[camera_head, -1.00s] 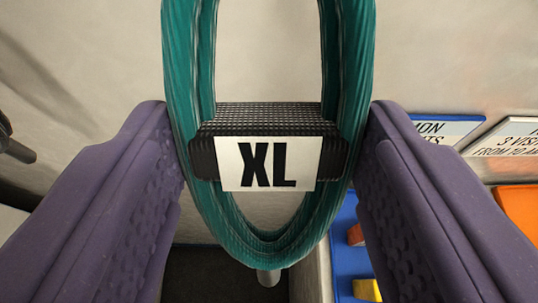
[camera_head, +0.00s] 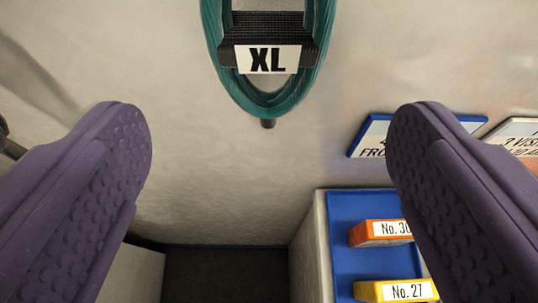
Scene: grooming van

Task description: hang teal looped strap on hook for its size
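The teal looped strap (camera_head: 221,75) is at the top centre, against the pale wall, with its upper part cut off by the picture edge. A black textured band (camera_head: 268,25) crosses the loop and bears a white label reading XL (camera_head: 267,59). A small dark rounded tip (camera_head: 268,124) shows just below the loop's lower end. What holds the strap up is out of view. My gripper (camera_head: 270,150) is open and empty, its purple fingers wide apart below and on either side of the strap, touching nothing.
Signs (camera_head: 371,139) are on the wall at right, partly behind my finger.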

